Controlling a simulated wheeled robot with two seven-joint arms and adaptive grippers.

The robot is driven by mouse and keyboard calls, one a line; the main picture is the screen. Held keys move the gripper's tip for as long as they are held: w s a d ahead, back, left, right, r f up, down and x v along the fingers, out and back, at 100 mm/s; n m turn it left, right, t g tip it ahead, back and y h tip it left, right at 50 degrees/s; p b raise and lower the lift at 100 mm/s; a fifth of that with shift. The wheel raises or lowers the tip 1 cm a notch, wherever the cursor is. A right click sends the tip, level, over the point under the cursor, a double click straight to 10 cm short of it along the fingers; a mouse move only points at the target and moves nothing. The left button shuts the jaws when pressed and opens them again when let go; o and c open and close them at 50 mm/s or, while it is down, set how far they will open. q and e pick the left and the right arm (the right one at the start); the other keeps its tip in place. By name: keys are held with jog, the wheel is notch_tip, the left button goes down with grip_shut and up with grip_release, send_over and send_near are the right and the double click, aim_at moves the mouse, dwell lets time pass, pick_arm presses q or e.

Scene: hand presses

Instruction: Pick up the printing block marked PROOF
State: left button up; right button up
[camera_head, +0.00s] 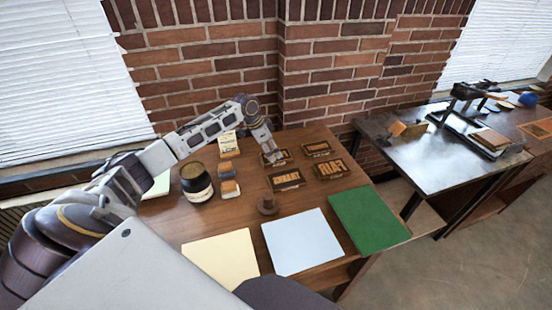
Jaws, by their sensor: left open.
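Several dark printing blocks with raised orange letters lie on the wooden table. The front-right block (331,169) seems to read FAIR, and the front-left block (286,181) has a longer word that I cannot read surely. The back-right block (316,148) has small lettering, too small to read surely. The back-left block (284,154) is partly hidden by my left gripper (272,158), so its word cannot be read. I cannot tell which block is marked PROOF. My left gripper is open, pointing down at the back-left block; whether it touches is unclear.
A dark jar (196,183), small stacked blocks (229,180) and a pale box (228,144) stand left. A brown knobbed object (267,204) is nearer. Cream (224,257), pale-blue (295,242) and green sheets (369,220) lie along the front. A press table (440,165) stands right.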

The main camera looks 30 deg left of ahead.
aim_at(275, 156)
pick_arm(q)
jog(key=shift+x, duration=2.1)
jog(key=shift+c, duration=0.2)
jog(key=c, duration=1.3)
jog(key=shift+r, duration=0.15)
notch_tip(275, 156, up, 10)
